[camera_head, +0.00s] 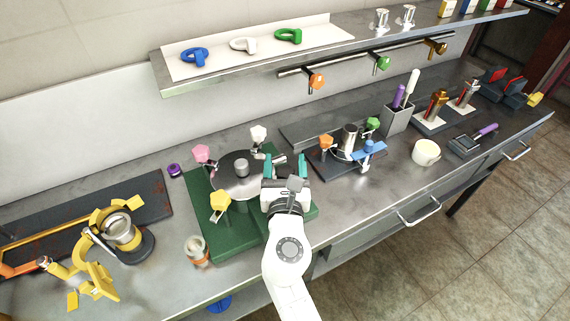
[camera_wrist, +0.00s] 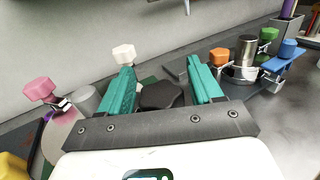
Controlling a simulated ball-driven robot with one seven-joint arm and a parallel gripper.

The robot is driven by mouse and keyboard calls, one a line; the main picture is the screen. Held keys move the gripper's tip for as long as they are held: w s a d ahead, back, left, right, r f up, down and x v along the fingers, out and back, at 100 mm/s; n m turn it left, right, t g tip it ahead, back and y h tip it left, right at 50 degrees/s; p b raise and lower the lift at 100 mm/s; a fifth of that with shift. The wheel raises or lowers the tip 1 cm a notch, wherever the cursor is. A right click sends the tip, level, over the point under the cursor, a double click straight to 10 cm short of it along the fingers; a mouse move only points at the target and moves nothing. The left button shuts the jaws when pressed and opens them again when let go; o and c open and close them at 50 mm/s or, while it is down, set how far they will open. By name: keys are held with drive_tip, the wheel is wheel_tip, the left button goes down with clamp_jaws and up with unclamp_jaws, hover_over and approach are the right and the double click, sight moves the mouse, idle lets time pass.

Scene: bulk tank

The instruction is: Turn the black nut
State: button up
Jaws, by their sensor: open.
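The black nut (camera_wrist: 162,96) is a dark lobed knob. In the wrist view it shows between the two teal fingers of my gripper (camera_wrist: 160,74), with visible room on both sides. Its lower part is hidden behind the gripper body. In the head view my gripper (camera_head: 284,164) is open over the right side of the green base (camera_head: 216,234). There, the nut is mostly hidden by the fingers. The base carries a round grey plate (camera_head: 222,180) with a pink knob (camera_head: 201,154), a white knob (camera_head: 258,134) and a yellow knob (camera_head: 220,203) around its edge.
A fixture with orange, green and blue (camera_head: 368,148) knobs stands to the right. A white cup (camera_head: 425,152) sits farther right. A jar (camera_head: 197,250) and a yellow clamp device (camera_head: 98,270) are to the left. A shelf (camera_head: 250,62) overhangs the back wall.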

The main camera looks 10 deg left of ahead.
drive_tip(key=c, duration=1)
drive_tip(key=shift+o, duration=0.2)
